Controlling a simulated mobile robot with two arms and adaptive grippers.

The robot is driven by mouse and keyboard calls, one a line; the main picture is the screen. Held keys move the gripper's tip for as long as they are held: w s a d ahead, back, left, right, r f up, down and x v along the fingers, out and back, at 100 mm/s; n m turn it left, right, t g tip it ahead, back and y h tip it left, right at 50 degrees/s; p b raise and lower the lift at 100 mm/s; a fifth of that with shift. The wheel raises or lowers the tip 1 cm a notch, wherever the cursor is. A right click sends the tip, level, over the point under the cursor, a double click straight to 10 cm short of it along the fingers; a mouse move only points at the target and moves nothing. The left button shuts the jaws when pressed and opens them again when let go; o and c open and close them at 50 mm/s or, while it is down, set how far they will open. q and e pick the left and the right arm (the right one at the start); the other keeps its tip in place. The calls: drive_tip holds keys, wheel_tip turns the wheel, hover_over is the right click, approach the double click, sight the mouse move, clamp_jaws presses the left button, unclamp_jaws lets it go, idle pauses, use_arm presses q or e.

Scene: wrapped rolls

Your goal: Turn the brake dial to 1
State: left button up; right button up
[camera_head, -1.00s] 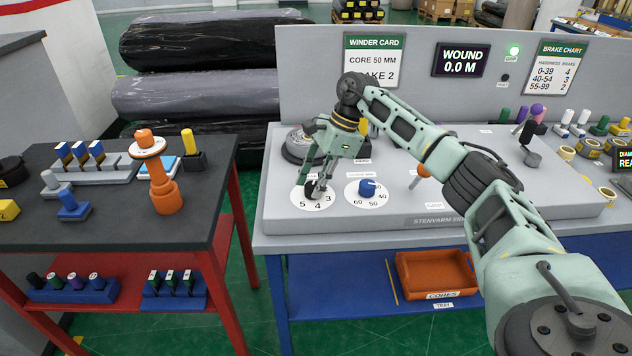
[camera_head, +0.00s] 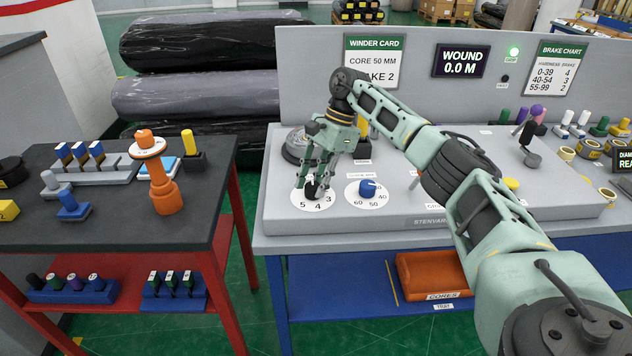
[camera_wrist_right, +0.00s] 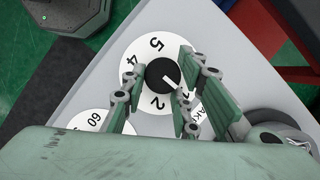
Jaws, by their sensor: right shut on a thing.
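The brake dial is a black knob (camera_wrist_right: 161,73) with a white pointer line on a white number disc (camera_head: 303,203). In the right wrist view the pointer slants to the lower right, past the 2 and toward one finger. Any figure at its tip is hidden by that finger; 5, 4 and 2 show. My right gripper (camera_head: 311,184) reaches down from above, its fingers on both sides of the knob and shut on it. My left gripper is not in view.
A blue knob (camera_head: 368,188) on its own number disc stands close to the right of the brake dial. The winder card (camera_head: 372,62) and brake chart (camera_head: 561,67) hang on the panel behind. An orange spindle (camera_head: 163,185) stands on the left table.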

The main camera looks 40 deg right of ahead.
drive_tip(key=shift+s+f, duration=0.2)
drive_tip(key=shift+f, duration=0.05)
drive_tip(key=o, duration=0.8)
drive_tip(key=shift+o, duration=1.1)
drive_tip(key=shift+s+r, duration=0.15)
drive_tip(key=shift+w+r, duration=0.15)
drive_tip(key=shift+w, duration=0.05)
drive_tip(key=shift+d+r, duration=0.2)
drive_tip(key=shift+r, duration=0.1)
drive_tip(key=v, duration=1.1)
